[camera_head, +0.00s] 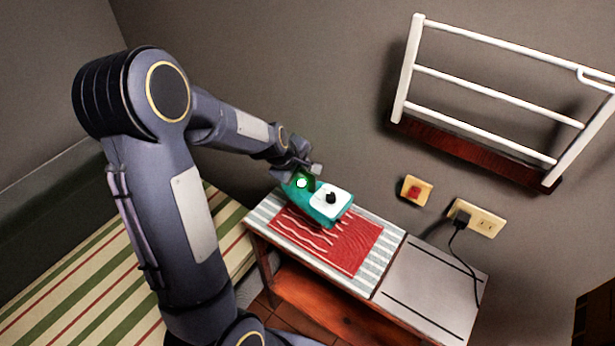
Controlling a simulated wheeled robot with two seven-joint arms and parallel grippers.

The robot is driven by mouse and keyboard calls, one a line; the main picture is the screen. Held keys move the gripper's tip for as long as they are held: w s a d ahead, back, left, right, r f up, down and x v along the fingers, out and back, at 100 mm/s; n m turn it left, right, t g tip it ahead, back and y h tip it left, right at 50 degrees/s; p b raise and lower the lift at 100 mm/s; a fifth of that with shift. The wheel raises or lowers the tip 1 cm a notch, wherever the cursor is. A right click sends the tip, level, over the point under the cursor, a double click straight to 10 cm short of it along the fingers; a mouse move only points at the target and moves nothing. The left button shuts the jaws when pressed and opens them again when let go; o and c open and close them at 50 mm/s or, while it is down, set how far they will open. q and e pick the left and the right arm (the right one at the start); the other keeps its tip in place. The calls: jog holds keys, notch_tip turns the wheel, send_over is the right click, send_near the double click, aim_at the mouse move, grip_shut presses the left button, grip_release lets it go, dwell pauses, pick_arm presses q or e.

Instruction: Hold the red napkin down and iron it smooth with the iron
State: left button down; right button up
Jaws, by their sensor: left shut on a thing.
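The red napkin (350,247) lies on the striped top (388,252) of a small wooden stand against the wall. Pale wavy crease lines show on its left part, and its right part looks smoother. The teal and white iron (322,207) is at the napkin's upper edge, over it; I cannot tell whether it presses on the cloth. My left gripper (303,172) is shut on the iron at its back left end, and the fingers partly hide the handle. My right gripper is not in view.
A grey metal plate (430,290) fills the stand's right end. A black plug and cord (462,247) hang from a wall socket (480,220), beside a red switch (414,190). A white rack (490,95) is on the wall above. A striped cushion (100,280) lies at left.

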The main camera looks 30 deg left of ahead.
aim_at(305, 182)
pick_arm(q)
jog(key=shift+w+r, duration=0.25)
jog(key=shift+w, duration=0.2)
jog(key=shift+f+b, duration=2.15)
jog(key=shift+f, duration=0.35)
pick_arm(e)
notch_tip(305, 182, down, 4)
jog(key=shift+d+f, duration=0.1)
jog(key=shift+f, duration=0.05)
